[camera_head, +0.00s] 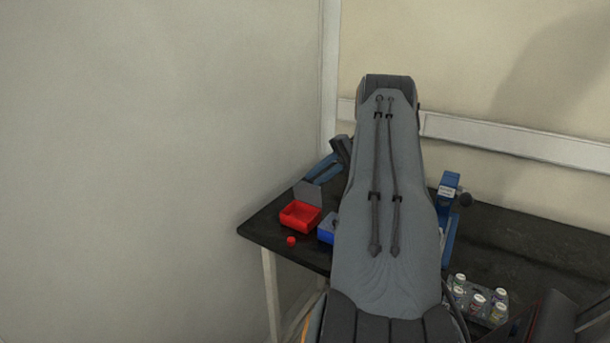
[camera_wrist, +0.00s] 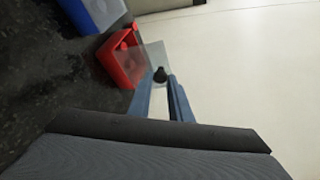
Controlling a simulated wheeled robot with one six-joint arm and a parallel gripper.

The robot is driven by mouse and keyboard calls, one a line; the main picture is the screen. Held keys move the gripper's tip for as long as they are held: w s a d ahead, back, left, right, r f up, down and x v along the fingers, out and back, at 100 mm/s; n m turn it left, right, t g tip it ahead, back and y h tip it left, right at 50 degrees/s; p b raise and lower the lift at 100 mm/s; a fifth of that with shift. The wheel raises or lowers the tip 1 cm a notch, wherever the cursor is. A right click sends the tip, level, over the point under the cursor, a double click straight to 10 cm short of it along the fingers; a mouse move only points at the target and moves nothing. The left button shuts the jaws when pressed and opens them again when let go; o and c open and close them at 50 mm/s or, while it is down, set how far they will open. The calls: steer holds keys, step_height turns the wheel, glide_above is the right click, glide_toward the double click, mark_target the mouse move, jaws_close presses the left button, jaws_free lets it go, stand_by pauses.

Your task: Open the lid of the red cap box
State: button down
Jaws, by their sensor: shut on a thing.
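The red cap box (camera_head: 299,223) stands on the dark table near its left corner; it also shows in the wrist view (camera_wrist: 115,65). Its grey, see-through lid (camera_head: 307,194) stands raised at the back edge of the box, clear of the opening. In the wrist view the lid (camera_wrist: 153,57) carries a dark knob (camera_wrist: 160,75). The blue fingers of my gripper (camera_wrist: 161,82) are shut on this knob. In the head view my gripper (camera_head: 314,176) is at the top of the lid, and the knob cannot be made out.
A small red cap (camera_head: 291,241) lies on the table in front of the box. A blue box (camera_head: 326,230) stands close on the right, partly hidden by my arm. A tray with several white-capped bottles (camera_head: 479,299) is farther right. The wall is close behind the table.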

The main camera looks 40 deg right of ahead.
stand_by(0.4)
steer(key=c, duration=1.6)
jaws_free()
step_height(320, 180, up, 10)
steer(key=p, duration=1)
steer(key=shift+a, duration=0.15)
